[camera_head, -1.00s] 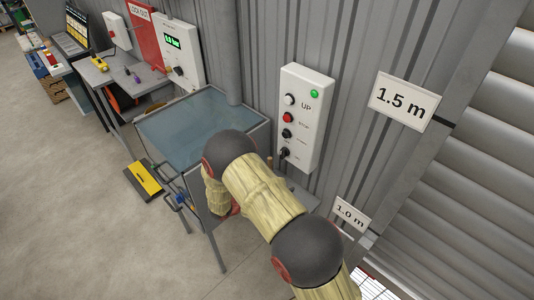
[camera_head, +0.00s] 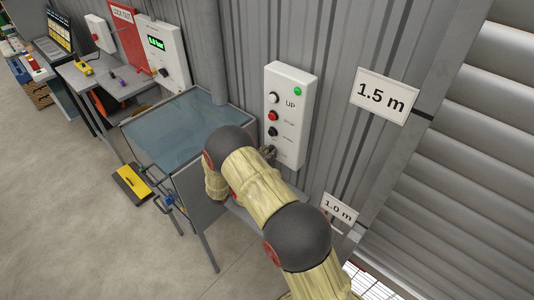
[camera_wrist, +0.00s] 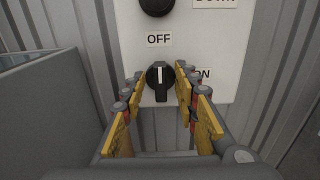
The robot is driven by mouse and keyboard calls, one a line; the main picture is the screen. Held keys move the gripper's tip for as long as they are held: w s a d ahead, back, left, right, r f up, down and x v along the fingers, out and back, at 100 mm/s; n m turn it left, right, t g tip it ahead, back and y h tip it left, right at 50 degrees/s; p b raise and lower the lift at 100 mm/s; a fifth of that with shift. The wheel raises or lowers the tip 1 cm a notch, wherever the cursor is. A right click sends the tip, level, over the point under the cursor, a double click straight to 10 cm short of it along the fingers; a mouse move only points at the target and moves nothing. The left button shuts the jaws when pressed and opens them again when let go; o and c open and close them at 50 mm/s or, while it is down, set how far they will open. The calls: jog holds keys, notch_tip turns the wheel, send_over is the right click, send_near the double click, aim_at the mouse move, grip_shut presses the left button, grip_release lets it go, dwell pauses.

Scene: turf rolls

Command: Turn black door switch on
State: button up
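The black door switch (camera_wrist: 160,80) is a rotary knob low on a white control box (camera_head: 290,115). Its handle stands upright, and its white mark points up toward the OFF label (camera_wrist: 159,39). The ON label (camera_wrist: 202,75) is to its right, partly covered by a finger. My gripper (camera_wrist: 160,84) is open, with one yellow-padded finger on each side of the knob. I cannot tell whether the fingers touch it.
Above on the box are a white button (camera_head: 273,97), a red button (camera_head: 272,116), a black button (camera_head: 272,132) and a lit green lamp (camera_head: 297,91). A grey-blue-topped table (camera_head: 185,125) stands close left of my arm. A corrugated wall is behind.

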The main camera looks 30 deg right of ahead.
jog(key=shift+d, duration=0.15)
jog(key=shift+c, duration=0.8)
grip_shut()
